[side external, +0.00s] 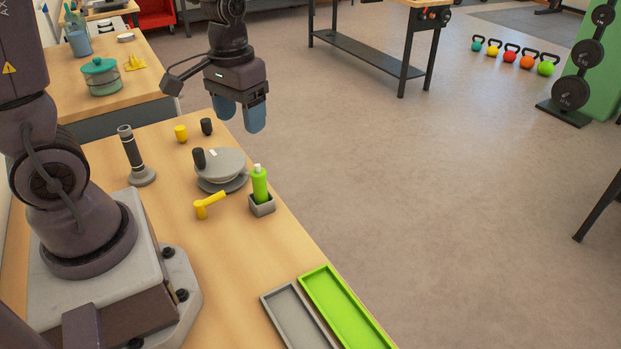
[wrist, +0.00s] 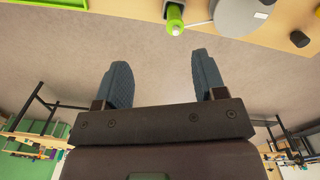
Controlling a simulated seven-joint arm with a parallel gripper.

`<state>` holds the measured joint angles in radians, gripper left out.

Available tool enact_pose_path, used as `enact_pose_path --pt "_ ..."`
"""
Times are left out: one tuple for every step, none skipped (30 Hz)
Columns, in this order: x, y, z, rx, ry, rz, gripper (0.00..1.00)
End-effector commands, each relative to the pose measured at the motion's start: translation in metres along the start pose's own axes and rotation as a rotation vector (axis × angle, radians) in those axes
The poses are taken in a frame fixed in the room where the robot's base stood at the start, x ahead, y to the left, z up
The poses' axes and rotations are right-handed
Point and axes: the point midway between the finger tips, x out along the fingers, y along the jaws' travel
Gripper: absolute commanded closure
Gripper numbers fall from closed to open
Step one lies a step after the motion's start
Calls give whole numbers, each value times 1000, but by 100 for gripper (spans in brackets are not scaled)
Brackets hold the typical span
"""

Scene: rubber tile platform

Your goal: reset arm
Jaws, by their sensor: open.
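My gripper (side external: 241,115) hangs above the far right edge of the wooden table (side external: 262,240), higher than the things on it. Its two blue fingertips are apart with nothing between them. The wrist view shows the same open gripper (wrist: 162,82) with bare grey floor behind the fingers. My arm reaches out over the table, and part of it is cut off by the top of the side view.
A grey turntable (side external: 220,165) with a black cylinder on it, a green bottle (side external: 260,185) in a grey holder, a yellow hammer-shaped piece (side external: 209,204) and a dark ribbed post (side external: 131,150) stand on the table. Green (side external: 346,310) and grey trays lie at the front. Open floor lies right.

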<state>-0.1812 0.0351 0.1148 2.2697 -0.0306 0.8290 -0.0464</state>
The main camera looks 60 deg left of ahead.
Motion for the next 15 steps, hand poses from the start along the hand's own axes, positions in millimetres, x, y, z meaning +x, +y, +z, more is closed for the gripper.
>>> enact_pose_path --pt "-16 8 10 44 42 10 36" --pt "-24 12 16 69 65 14 36" --pt "-34 17 25 104 95 19 36" --pt "-41 21 31 129 119 22 36" --pt "-48 24 38 154 145 25 36" --pt "-57 28 46 185 181 30 36" --pt "-64 31 53 207 208 33 36" --pt "-69 34 59 229 234 35 36" --pt "-76 36 66 255 268 39 36" --pt "-81 38 71 272 295 42 36" --pt "-86 40 76 288 320 45 36" --pt "-91 42 82 306 351 48 36" --pt "-95 43 85 317 374 51 36" --pt "-98 44 88 327 394 54 36" --pt "-102 46 91 338 419 58 36"
